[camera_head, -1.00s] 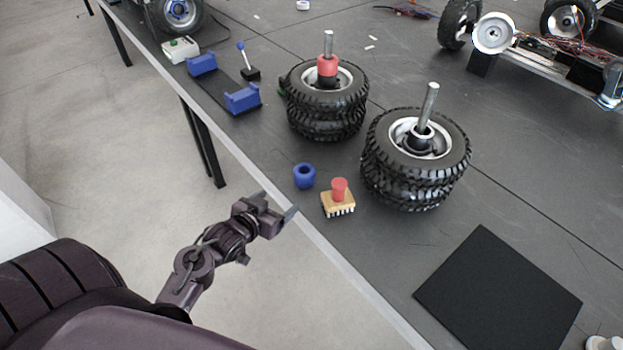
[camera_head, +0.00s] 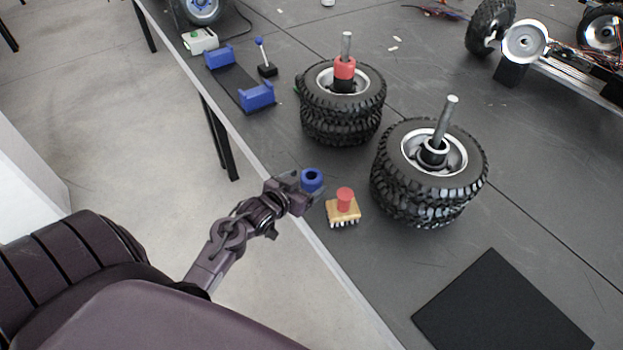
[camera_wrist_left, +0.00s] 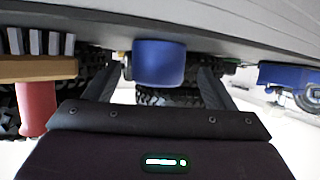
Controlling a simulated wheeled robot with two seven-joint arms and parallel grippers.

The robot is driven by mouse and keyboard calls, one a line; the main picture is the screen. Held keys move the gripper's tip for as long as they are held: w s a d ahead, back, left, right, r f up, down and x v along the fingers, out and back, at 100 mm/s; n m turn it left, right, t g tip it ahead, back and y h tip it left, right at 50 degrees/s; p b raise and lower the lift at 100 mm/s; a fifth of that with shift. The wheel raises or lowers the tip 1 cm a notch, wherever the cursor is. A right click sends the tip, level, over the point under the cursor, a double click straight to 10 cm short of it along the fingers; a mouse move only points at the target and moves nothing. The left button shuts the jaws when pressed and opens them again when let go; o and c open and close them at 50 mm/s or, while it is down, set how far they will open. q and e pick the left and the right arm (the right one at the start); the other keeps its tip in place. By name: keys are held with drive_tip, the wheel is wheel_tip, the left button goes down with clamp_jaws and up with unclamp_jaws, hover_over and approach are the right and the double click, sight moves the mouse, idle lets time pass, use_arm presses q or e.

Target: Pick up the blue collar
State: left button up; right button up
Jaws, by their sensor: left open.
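The blue collar (camera_head: 312,179) is a short ring with a dark hole, standing on the table near its front edge. In the left wrist view the collar (camera_wrist_left: 158,63) appears between the two fingers, past their tips or level with them; I cannot tell exactly. My left gripper (camera_head: 309,187) is open at the table edge, right beside the collar, and its fingers partly cover the collar's lower side in the head view. It also shows in the left wrist view (camera_wrist_left: 160,84). No grip on the collar shows. My right gripper is not in view.
A brush with a red knob (camera_head: 344,207) stands close to the right of the collar. Two tire stacks with upright rods, one with a red collar (camera_head: 345,68), stand behind. A blue-ended cradle (camera_head: 239,80) lies left. A black mat (camera_head: 505,308) lies front right.

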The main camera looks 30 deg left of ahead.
sight(307, 182)
use_arm(q)
drive_tip(key=x, duration=0.3)
drive_tip(key=shift+w+f, duration=0.1)
drive_tip(key=shift+w, duration=0.1)
drive_tip(key=c, duration=1)
drive_tip(key=shift+c, duration=0.3)
